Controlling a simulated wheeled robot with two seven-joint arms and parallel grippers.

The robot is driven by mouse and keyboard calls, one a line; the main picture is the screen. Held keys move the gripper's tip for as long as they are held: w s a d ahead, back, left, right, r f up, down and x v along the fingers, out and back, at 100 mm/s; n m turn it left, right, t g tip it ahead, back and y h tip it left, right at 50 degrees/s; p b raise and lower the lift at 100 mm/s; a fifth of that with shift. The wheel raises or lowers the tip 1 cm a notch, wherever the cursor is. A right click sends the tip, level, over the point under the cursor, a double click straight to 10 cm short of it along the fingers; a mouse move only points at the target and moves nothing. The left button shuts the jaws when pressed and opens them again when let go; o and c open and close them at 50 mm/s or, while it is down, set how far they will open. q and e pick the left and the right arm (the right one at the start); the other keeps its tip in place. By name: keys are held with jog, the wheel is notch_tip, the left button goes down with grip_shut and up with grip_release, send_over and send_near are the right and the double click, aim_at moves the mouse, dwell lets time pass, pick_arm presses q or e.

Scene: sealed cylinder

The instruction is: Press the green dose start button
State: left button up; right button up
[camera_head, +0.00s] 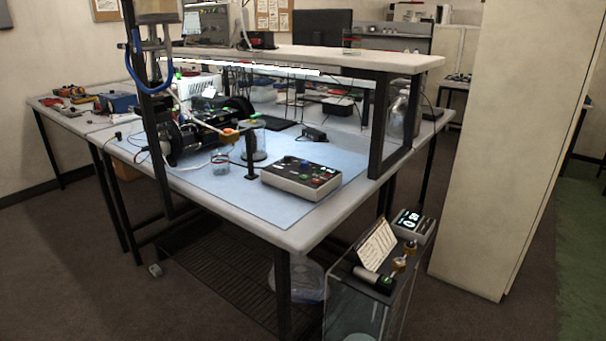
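A grey control box (301,179) with a dark sloped top lies on the blue mat, near the right front part of the table. Its top carries several small coloured buttons or knobs, red and blue among them, and small displays. They are too small for me to single out the green dose start button for certain. A clear cylinder (253,143) with a green part on top stands behind and left of the box. Neither of my grippers is in view, and nothing touches the control box.
The table (293,238) has an overhead shelf (330,57) on dark posts. A tall pale cabinet (520,140) blocks the right. Floor (100,285) is clear at front left.

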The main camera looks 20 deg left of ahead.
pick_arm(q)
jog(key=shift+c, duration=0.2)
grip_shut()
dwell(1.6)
